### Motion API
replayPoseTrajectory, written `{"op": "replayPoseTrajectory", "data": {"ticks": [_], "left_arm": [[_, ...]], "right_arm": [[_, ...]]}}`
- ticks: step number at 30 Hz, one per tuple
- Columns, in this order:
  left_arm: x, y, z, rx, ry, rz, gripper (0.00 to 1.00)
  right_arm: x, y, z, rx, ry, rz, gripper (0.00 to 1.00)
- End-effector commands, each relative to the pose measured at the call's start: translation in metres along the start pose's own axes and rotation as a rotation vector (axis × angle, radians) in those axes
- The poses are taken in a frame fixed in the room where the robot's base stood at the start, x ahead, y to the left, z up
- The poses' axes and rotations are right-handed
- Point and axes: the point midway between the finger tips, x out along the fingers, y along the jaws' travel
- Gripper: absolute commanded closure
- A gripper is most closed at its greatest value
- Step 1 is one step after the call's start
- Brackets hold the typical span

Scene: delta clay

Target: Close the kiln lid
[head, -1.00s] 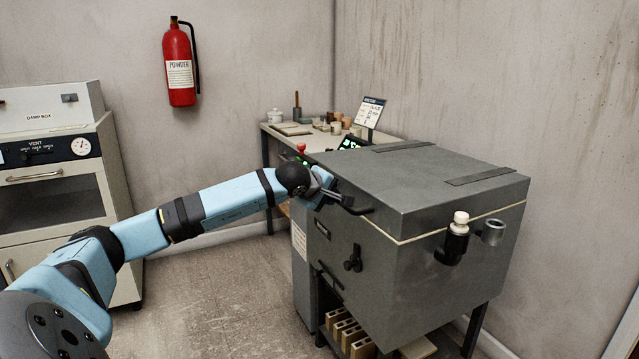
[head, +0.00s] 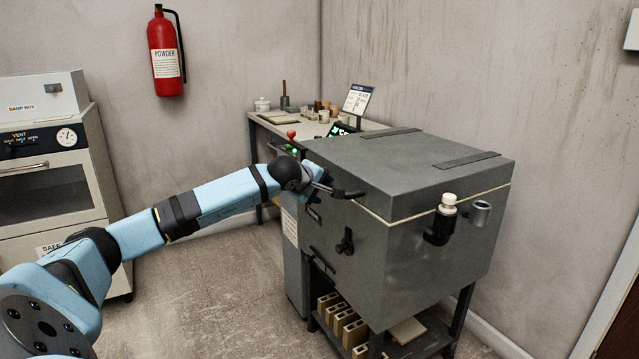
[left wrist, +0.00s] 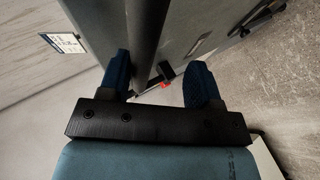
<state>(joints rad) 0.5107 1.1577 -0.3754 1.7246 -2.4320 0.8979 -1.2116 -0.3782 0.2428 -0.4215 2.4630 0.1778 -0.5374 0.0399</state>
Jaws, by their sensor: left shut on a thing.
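The grey kiln (head: 430,250) stands on a dark stand at the right. Its lid (head: 400,165) lies down on the body, with a thin pale seam between them and no visible gap. The dark lid handle (head: 348,194) sticks out at the lid's front left edge. My left gripper (head: 325,187) is shut on this handle; the arm partly hides the grip. In the left wrist view the two blue fingertips (left wrist: 160,78) sit either side of the kiln's edge, and the handle is hard to make out there. My right gripper is not in view.
A latch knob (head: 345,241) and a peephole plug (head: 442,222) stick out from the kiln body. A workbench (head: 262,130) with pots stands behind. Floor between is clear.

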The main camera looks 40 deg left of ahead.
Motion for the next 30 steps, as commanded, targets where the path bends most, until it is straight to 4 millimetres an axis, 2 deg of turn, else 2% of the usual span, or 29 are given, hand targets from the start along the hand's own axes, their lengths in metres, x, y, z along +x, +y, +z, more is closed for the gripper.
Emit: {"op": "replayPoseTrajectory", "data": {"ticks": [1, 8, 11, 15, 24, 30], "left_arm": [[0.004, -0.009, 0.003, 0.0, -0.003, -0.02, 0.56], [0.002, -0.008, 0.002, 0.001, -0.001, -0.019, 0.56], [-0.005, -0.008, 0.001, 0.003, 0.0, -0.019, 0.56], [-0.031, -0.005, 0.001, 0.008, 0.002, -0.018, 0.56], [-0.089, -0.002, 0.001, 0.011, 0.004, -0.01, 0.56], [-0.109, -0.001, -0.001, 0.009, 0.007, -0.004, 0.56]], "right_arm": [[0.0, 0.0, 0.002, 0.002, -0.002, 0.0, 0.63], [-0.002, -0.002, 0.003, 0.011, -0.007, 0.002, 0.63], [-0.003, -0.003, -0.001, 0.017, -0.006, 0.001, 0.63], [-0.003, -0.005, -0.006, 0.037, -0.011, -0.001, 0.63], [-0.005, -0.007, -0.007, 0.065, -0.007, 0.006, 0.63], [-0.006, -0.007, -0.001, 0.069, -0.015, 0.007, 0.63]]}}
